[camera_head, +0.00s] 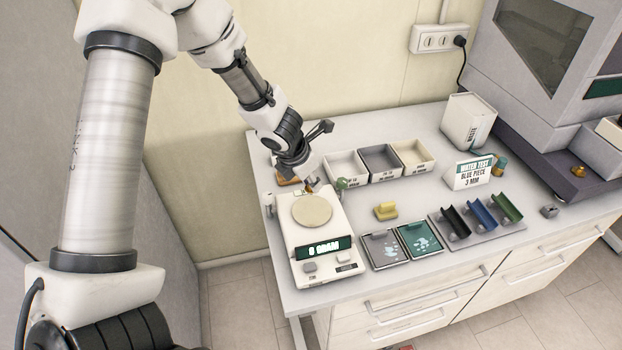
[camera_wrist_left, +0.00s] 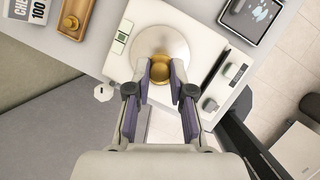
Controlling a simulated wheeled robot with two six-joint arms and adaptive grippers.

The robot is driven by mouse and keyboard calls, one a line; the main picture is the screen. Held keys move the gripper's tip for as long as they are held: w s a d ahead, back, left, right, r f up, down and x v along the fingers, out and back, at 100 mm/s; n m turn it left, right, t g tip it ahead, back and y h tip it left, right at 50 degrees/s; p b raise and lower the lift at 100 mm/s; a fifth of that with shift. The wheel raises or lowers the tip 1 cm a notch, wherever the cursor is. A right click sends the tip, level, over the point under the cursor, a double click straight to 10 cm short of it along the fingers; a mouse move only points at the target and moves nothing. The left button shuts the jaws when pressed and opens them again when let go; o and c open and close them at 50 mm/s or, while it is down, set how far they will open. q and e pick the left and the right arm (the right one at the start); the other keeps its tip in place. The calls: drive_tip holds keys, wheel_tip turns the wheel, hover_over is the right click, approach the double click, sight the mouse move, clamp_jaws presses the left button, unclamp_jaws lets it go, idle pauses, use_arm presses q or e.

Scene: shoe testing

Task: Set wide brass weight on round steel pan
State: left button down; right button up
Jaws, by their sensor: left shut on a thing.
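The brass weight (camera_wrist_left: 159,73) is round and gold, and sits between the fingers of my left gripper (camera_wrist_left: 160,77) in the left wrist view. In the head view my left gripper (camera_head: 309,187) is at the back edge of the round steel pan (camera_head: 312,209), and the weight is mostly hidden there. The pan also shows in the left wrist view (camera_wrist_left: 158,43), behind the weight. I cannot tell whether the weight touches it. The pan is on a white scale (camera_head: 326,264) whose display reads 0 GRAM. My right gripper is not in view.
A wooden tray (camera_wrist_left: 87,10) with a small brass piece stands beside the scale. Open bins (camera_head: 380,160) are at the back.

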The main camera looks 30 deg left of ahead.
sight(308, 189)
use_arm(q)
drive_tip(key=f+b, duration=0.4)
drive_tip(key=f, duration=0.1)
drive_tip(key=shift+w+a+f, duration=0.15)
drive_tip(key=shift+w, duration=0.15)
drive_tip(key=shift+s+f+b, duration=0.15)
drive_tip(key=shift+f+b, duration=0.2)
drive_tip(key=shift+b, duration=0.3)
drive_tip(key=shift+f+b, duration=1)
drive_tip(key=shift+f, duration=0.05)
idle(0.5)
drive_tip(key=c, duration=0.9)
unclamp_jaws()
drive_tip(key=shift+c, duration=0.2)
drive_tip(key=shift+r, duration=0.15)
